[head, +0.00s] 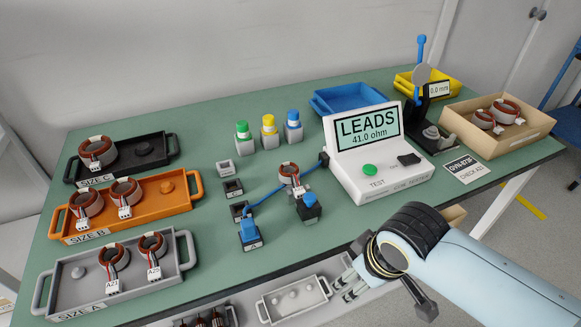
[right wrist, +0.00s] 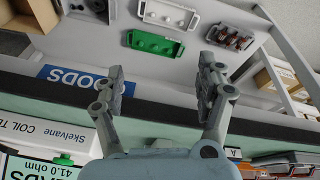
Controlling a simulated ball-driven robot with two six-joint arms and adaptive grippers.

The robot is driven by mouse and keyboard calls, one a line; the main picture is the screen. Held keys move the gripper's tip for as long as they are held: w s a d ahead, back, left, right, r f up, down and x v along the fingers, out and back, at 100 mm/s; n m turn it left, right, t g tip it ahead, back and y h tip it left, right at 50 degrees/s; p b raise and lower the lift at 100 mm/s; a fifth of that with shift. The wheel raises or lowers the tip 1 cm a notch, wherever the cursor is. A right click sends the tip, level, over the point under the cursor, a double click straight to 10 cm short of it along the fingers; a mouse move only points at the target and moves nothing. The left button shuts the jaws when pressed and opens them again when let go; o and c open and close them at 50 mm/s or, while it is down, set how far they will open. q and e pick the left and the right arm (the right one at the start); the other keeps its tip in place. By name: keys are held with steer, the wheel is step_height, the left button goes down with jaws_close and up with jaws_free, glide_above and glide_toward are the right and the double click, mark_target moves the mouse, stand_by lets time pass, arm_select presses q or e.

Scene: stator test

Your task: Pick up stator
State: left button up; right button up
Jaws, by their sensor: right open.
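Several stators, copper rings with white lead plugs, are in view. One stator (head: 289,173) sits mid-table beside the tester (head: 375,155). Two stand in the grey SIZE A tray (head: 70,293), two in the orange SIZE B tray (head: 150,207) and one in the black SIZE C tray (head: 125,163). Two more stators (head: 497,114) lie in a wooden box (head: 530,128). My right gripper (head: 349,285) is at the table's front edge, away from every tabletop stator. In the right wrist view its fingers (right wrist: 162,75) are spread and empty. My left gripper is not in view.
The tester screen reads LEADS, 41.0 ohm. Blue-topped clips (head: 249,233) and a cable lie by the middle stator. Green, yellow and blue-capped pieces (head: 268,135) stand behind. Below the tabletop are a green tray (right wrist: 155,44) and a tray with dark red coils (right wrist: 260,42).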

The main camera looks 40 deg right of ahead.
steer(key=w+r+p, duration=0.3)
steer(key=r, duration=0.9)
step_height(320, 180, up, 4)
steer(key=m+t, duration=0.1)
steer(key=m, duration=0.4)
glide_above(293, 180)
steer(key=s, duration=0.1)
steer(key=shift+h, duration=0.3)
steer(key=x, duration=1)
steer(key=shift+w+a+f, duration=0.15)
steer(key=shift+a, duration=0.05)
steer(key=shift+c, duration=0.2)
steer(key=c, duration=1.4)
steer(key=shift+c, duration=0.2)
